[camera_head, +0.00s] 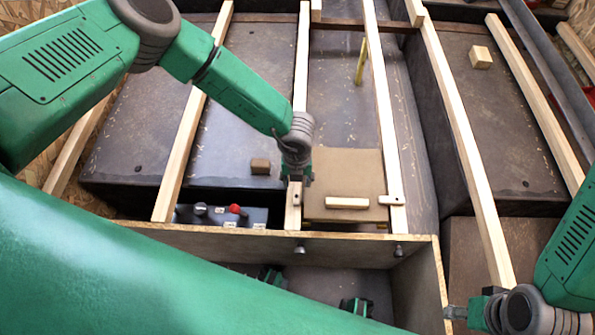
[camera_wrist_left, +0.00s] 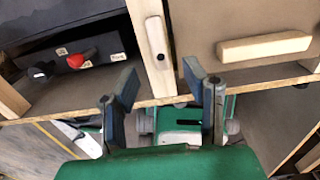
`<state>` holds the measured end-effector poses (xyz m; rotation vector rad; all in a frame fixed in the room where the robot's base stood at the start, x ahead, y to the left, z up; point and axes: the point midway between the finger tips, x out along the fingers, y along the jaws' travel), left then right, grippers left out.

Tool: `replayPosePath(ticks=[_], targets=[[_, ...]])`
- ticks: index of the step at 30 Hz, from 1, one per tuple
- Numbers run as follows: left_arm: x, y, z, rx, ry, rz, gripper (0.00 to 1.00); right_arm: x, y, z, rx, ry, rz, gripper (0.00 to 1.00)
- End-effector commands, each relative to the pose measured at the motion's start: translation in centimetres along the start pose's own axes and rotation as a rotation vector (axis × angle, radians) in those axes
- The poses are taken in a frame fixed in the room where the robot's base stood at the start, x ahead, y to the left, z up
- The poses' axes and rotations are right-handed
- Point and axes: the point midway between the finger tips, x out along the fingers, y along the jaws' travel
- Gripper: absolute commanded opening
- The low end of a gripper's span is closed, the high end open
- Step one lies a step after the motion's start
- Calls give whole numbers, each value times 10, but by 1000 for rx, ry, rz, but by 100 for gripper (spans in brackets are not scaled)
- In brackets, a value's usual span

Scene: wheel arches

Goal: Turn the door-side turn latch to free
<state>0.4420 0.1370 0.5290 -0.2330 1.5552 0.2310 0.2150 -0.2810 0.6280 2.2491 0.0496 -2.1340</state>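A small wooden turn latch (camera_head: 296,197) with a dark pivot sits on the batten left of a brown panel (camera_head: 343,175). In the left wrist view this latch (camera_wrist_left: 157,42) lies lengthwise along its batten, clear of the panel. A second latch (camera_head: 390,200) lies crosswise on the right batten, its left end reaching toward the panel edge. I cannot tell which latch is door-side. My left gripper (camera_head: 297,179) is just above the left latch; its fingers (camera_wrist_left: 165,92) are apart and empty. My right gripper (camera_head: 455,312) is low at the right; its fingers are unclear.
The panel carries a wooden bar handle (camera_head: 347,203). A dark box with a red knob (camera_head: 235,208) is left of the latch. Wooden blocks (camera_head: 260,166) (camera_head: 480,57) rest on the dark arches among long battens.

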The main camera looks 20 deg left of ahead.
Motion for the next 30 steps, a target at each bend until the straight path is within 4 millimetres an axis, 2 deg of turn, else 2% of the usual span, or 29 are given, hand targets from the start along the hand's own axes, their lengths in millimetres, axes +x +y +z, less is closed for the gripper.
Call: replayPosePath(ticks=[3, 9, 27, 30], targets=[[-23, 0, 1, 0, -2, -1, 40, 0, 0, 0, 0, 0, 0, 40], [-43, -1, 1, -1, -1, -1, 40, 0, 0, 0, 0, 0, 0, 40], [-45, 0, 1, 1, -1, 0, 40, 1, 0, -2, 0, -2, 0, 40], [-44, 2, -4, 79, -13, 10, 40, 1, 0, -2, 0, -3, 0, 40]])
